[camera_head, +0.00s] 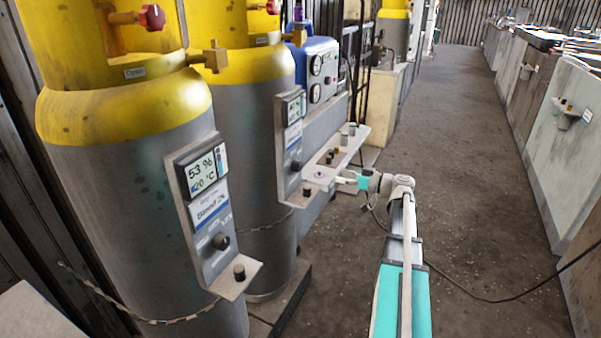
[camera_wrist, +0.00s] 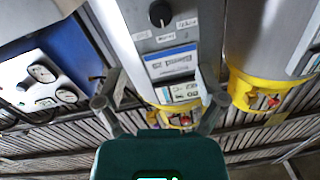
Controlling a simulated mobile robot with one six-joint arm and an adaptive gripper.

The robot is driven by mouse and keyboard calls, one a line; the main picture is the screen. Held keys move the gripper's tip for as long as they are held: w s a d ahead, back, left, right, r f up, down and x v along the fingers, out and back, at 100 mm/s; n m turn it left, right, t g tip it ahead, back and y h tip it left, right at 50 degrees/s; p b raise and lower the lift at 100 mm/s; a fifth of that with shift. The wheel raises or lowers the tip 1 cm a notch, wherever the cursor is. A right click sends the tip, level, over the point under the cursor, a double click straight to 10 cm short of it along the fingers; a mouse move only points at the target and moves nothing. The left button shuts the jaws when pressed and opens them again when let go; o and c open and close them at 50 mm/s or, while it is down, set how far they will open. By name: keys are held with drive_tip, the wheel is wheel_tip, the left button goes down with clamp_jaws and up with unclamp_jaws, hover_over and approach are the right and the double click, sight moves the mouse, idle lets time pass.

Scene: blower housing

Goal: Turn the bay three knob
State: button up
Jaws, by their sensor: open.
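Two grey panels with black knobs stand on the gas cylinders in the head view. The nearer panel (camera_head: 207,222) has a display reading 53 %, a knob (camera_head: 221,241) and a second knob (camera_head: 240,272) on its ledge. The farther panel (camera_head: 290,150) has a knob (camera_head: 296,165) and another (camera_head: 307,192) on its ledge. I cannot tell which knob is bay three. My gripper (camera_head: 346,180) is open beside the farther panel's ledge. In the wrist view my gripper (camera_wrist: 160,75) is empty, with a panel knob (camera_wrist: 160,13) beyond its fingertips, apart from them.
A blue unit with gauges (camera_head: 318,70) and a shelf with several small knobs (camera_head: 340,148) stand behind the farther cylinder (camera_head: 258,120). A chain crosses the near cylinder (camera_head: 120,190). A cable (camera_head: 480,297) lies on the floor. The aisle (camera_head: 460,150) is clear.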

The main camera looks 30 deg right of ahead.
sight(300, 167)
drive_tip(key=shift+w+a, duration=0.1)
drive_tip(key=shift+a, duration=0.05)
drive_tip(key=x, duration=1.3)
drive_tip(key=shift+w+a, duration=0.15)
drive_tip(key=shift+a, duration=0.05)
drive_tip(key=c, duration=1.1)
